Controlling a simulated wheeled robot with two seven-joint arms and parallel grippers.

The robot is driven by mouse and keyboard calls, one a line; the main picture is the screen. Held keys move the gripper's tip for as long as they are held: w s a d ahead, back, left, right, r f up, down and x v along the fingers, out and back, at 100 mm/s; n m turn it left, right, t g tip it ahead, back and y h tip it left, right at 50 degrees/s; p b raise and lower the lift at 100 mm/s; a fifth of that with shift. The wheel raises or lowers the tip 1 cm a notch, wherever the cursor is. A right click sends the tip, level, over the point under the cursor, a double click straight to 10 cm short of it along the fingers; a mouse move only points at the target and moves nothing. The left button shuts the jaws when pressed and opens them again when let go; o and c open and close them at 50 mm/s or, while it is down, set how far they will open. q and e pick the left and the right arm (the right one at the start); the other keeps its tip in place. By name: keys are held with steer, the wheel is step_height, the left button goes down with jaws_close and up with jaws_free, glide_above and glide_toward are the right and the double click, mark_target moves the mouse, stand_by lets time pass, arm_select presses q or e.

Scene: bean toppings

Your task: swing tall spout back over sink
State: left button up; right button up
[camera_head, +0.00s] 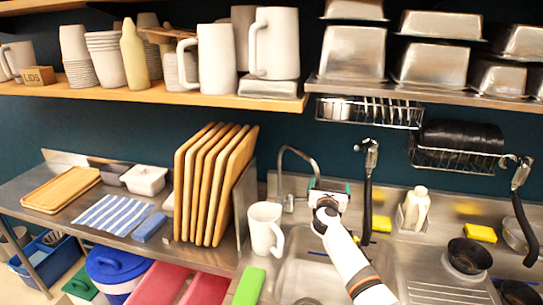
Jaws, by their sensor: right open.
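The tall spout (298,152) is a thin grey gooseneck tap at the back of the sink. It rises from its base and curves over to the right, and its free end comes down at my right gripper. My right gripper (328,187) is open at that end, above the back of the sink basin (305,265). The white gripper body hides the spout's tip, and I cannot tell whether the fingers touch it. My left gripper is not in view.
A white mug (265,230) stands left of the basin, near upright wooden boards (212,180). A black-handled spray hose (368,190) hangs just right of my gripper. A wire rack (370,112) hangs above.

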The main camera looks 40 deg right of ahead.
steer(key=s+d+p+v, duration=0.1)
steer(key=v, duration=0.6)
steer(key=shift+s+a+p, duration=0.25)
steer(key=shift+s+p, duration=0.05)
steer(key=shift+p, duration=0.1)
stand_by(0.5)
steer(key=shift+r, duration=0.1)
